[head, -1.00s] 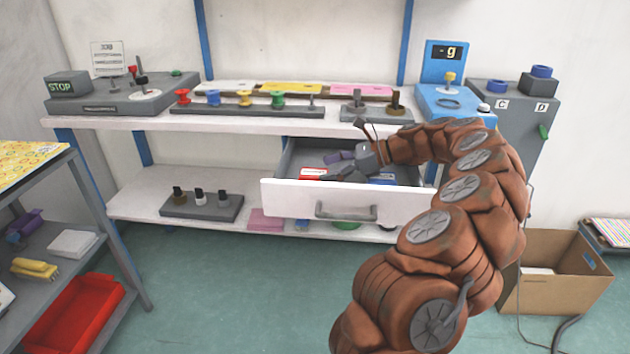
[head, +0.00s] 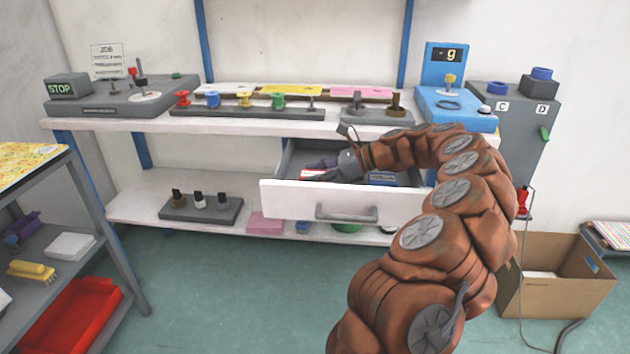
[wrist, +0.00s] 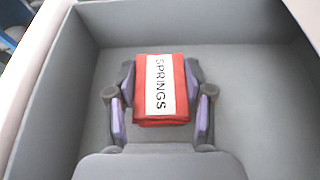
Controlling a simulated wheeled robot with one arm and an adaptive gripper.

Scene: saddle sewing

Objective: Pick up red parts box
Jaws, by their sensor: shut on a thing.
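The red parts box (wrist: 176,111), with a white label reading SPRINGS, is in the middle of the wrist view, inside the grey drawer (wrist: 60,125). My gripper (wrist: 160,95) has one finger on each side of the box and is shut on it. In the head view my gripper (head: 335,172) reaches down into the open drawer (head: 283,197), and only a bit of the box shows by the fingers (head: 318,174). Whether the box touches the drawer floor I cannot tell.
A blue box (head: 382,178) lies in the drawer right of my gripper. A shelf with spools (head: 245,100) runs above. A cardboard box (head: 553,285) stands on the floor at right.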

